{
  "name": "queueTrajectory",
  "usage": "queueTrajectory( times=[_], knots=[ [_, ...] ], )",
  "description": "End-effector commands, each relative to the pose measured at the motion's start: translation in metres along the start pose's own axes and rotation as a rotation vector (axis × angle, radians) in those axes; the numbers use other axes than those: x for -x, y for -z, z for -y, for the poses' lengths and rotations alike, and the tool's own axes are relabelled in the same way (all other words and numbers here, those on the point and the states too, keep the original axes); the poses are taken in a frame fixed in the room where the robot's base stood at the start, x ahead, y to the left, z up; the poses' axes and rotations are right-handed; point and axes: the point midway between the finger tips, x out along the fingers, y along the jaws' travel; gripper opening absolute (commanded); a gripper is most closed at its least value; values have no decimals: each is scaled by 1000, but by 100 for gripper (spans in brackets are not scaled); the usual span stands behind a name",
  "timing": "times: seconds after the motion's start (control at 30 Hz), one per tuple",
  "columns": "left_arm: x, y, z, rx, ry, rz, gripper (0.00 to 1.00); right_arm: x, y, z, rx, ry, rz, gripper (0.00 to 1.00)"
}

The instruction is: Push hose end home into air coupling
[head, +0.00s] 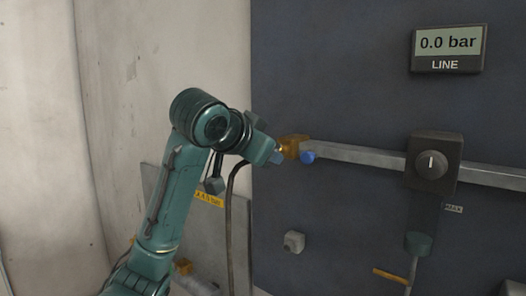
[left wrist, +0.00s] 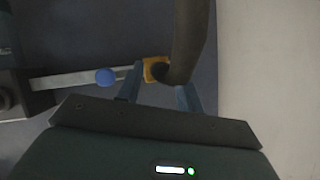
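The brass air coupling (head: 293,146) sits at the left end of a grey pipe on the dark panel. It also shows in the left wrist view (left wrist: 150,69). My left gripper (head: 279,156) is right beside the coupling's left side. A dark hose (head: 232,215) hangs below that gripper. In the left wrist view the hose (left wrist: 190,40) runs down between the two fingers of the gripper (left wrist: 160,82), its end in line with the coupling. The hose hides part of the right finger and the joint, so grip contact and seating are unclear. My right gripper is not in view.
A blue knob (head: 308,157) sits just right of the coupling. A dark box with a round dial (head: 432,162) is on the pipe, with a bowl and brass lever (head: 390,276) below. The display (head: 447,47) reads 0.0 bar. A grey fitting (head: 294,242) sits lower.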

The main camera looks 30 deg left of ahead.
Motion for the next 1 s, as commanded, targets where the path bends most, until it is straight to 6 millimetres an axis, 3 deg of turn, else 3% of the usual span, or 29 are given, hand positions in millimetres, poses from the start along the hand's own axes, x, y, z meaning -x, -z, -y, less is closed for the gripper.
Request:
queueTrajectory(
  times=[0.33, 0.47, 0.7, 1.0],
  knots=[
    [1, -1, 0, -1, 0, 2, 44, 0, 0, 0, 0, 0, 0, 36],
    [12, 0, 0, -1, 1, -2, 44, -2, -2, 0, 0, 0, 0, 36],
    [63, 2, 3, -4, 10, -5, 44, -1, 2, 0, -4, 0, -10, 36],
    [113, 1, 2, -2, 8, -3, 44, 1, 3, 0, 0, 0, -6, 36]
  ],
)
